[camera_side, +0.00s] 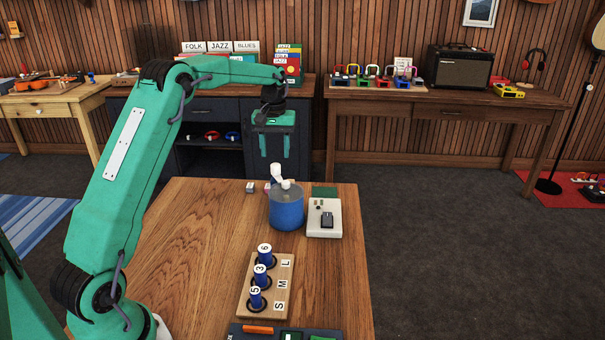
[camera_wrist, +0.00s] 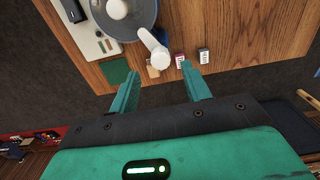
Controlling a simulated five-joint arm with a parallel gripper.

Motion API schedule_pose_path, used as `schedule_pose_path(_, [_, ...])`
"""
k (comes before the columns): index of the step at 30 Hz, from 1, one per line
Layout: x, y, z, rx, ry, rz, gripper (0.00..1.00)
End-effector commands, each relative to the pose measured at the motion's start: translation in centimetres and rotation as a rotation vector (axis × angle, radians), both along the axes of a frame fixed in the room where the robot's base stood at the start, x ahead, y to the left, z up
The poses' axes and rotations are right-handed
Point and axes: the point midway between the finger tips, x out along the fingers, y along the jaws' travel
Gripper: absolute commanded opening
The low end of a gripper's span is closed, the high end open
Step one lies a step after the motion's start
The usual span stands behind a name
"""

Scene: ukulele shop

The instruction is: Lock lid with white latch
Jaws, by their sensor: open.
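A blue round canister (camera_side: 286,212) stands upright on the wooden table, with a grey translucent lid (camera_side: 287,190) on top. The white latch (camera_side: 277,173) sits on the lid and sticks up and out to the left in the side view. In the wrist view the lid (camera_wrist: 128,12) is at the top and the white latch (camera_wrist: 154,50) points down towards my fingers. My gripper (camera_side: 277,160) is open and empty, pointing down close to the canister. In the wrist view its fingertips (camera_wrist: 158,82) are apart, with the latch beyond them, not between them.
A white box with a black part (camera_side: 324,219) stands right of the canister, beside a green pad (camera_side: 324,191). Small blocks (camera_side: 250,187) lie left of it. A wooden rack (camera_side: 282,285) with numbered blue pegs stands in front. The table's left part is clear.

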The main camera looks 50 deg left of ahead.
Motion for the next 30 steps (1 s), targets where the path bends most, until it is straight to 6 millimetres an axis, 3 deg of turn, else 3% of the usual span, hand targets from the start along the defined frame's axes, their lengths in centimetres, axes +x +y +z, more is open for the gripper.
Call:
schedule_pose_path(9, [0.0,0.0,2.8,0.0,0.0,0.0,0.48])
schedule_pose_path(22, [-0.1,-0.2,3.1,0.0,-0.001,-0.003,0.48])
schedule_pose_path(30, [-1.0,-2.1,5.2,0.012,-0.03,-0.049,0.48])
